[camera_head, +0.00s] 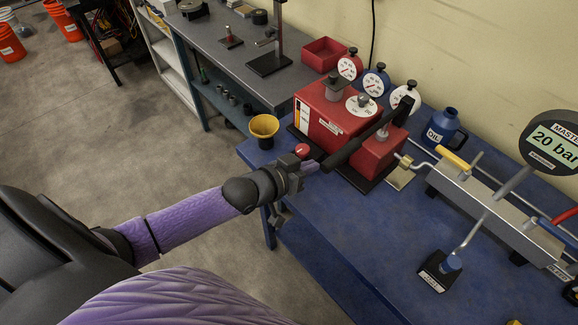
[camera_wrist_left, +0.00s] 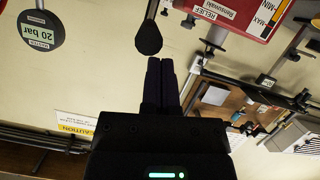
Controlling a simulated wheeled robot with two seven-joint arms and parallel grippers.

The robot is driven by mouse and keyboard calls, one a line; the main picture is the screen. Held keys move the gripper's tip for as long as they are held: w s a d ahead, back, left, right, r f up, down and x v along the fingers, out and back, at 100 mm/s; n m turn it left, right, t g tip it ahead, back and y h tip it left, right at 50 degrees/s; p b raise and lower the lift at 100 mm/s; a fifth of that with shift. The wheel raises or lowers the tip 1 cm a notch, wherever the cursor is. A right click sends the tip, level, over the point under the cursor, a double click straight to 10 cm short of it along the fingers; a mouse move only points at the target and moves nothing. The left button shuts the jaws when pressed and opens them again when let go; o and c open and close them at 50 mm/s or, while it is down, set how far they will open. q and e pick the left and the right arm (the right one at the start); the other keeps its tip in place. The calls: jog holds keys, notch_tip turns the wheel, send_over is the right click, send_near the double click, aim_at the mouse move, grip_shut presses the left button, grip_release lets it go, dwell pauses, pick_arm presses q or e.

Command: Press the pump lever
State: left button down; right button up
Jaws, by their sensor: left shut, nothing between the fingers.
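The pump is a red box (camera_head: 325,118) on the blue bench, with a smaller red block (camera_head: 375,150) at its right. The pump lever (camera_head: 362,140) is a black bar slanting from the block's top down toward me, ending in a thick grip. My left gripper (camera_head: 314,167) is shut and empty beside the lever's near end. In the left wrist view the lever's rounded end (camera_wrist_left: 149,38) lies just beyond the shut fingertips (camera_wrist_left: 160,62); I cannot tell whether they touch. My right gripper is in neither view.
A red knob (camera_head: 301,150) stands right by my left gripper. A yellow cup (camera_head: 264,128) is at the bench's left edge. Dial gauges (camera_head: 374,84) and a blue oil can (camera_head: 442,126) stand behind. A grey fixture (camera_head: 490,205) and the 20 bar gauge (camera_head: 551,143) are at right.

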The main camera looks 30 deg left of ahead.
pick_arm(q)
jog(key=s, duration=0.1)
jog(key=s+a, duration=0.1)
jog(key=s, duration=0.2)
jog(key=shift+a+r, duration=0.15)
jog(key=shift+a, duration=0.2)
dwell(0.6)
dwell(2.1)
